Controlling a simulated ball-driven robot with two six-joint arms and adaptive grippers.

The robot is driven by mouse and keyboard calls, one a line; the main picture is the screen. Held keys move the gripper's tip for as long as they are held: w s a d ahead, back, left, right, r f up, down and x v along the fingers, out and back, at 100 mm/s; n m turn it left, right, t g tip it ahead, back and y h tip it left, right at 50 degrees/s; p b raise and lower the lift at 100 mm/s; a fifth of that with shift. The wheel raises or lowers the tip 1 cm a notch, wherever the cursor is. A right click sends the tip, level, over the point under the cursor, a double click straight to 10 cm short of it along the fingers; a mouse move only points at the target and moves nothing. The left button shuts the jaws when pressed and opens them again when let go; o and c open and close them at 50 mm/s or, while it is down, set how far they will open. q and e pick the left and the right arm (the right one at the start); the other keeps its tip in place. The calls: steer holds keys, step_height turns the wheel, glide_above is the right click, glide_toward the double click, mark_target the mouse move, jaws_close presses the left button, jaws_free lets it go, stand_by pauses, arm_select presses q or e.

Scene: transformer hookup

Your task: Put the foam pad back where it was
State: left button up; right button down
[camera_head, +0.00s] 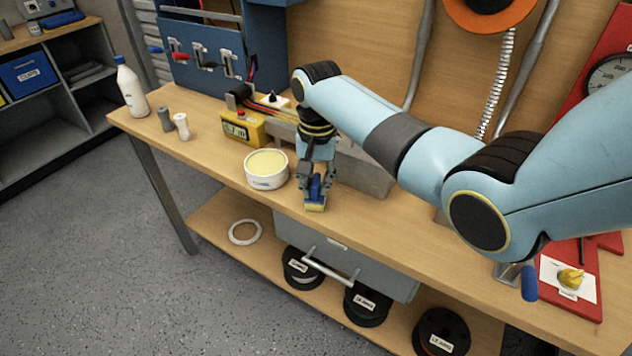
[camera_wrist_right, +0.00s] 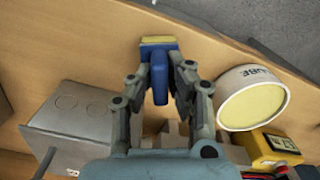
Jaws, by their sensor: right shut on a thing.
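My right gripper (camera_head: 313,188) is shut on a blue handle with a yellow foam face at its end, the foam pad (camera_head: 315,206). In the right wrist view the foam pad (camera_wrist_right: 158,42) shows at the far end of the blue handle, between the fingers of the right gripper (camera_wrist_right: 160,75). The pad is at the front edge of the bench, just right of the round white tub (camera_head: 266,182). Whether it touches the bench top I cannot tell. The tub (camera_wrist_right: 232,98) holds a pale yellow fill. My left gripper is not in view.
A yellow meter (camera_head: 240,130) stands behind the tub. A grey metal box (camera_head: 362,172) stands right of the gripper. A white bottle (camera_head: 131,90) and two small cylinders (camera_head: 181,127) stand at the left. The bench top (camera_head: 215,155) is clear between the cylinders and the tub.

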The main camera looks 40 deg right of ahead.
mark_target(317, 179)
steer(key=shift+f, duration=0.15)
steer(key=c, duration=1.3)
jaws_free()
steer(key=shift+o, duration=0.2)
step_height(317, 179, up, 12)
steer(key=shift+d, duration=0.15)
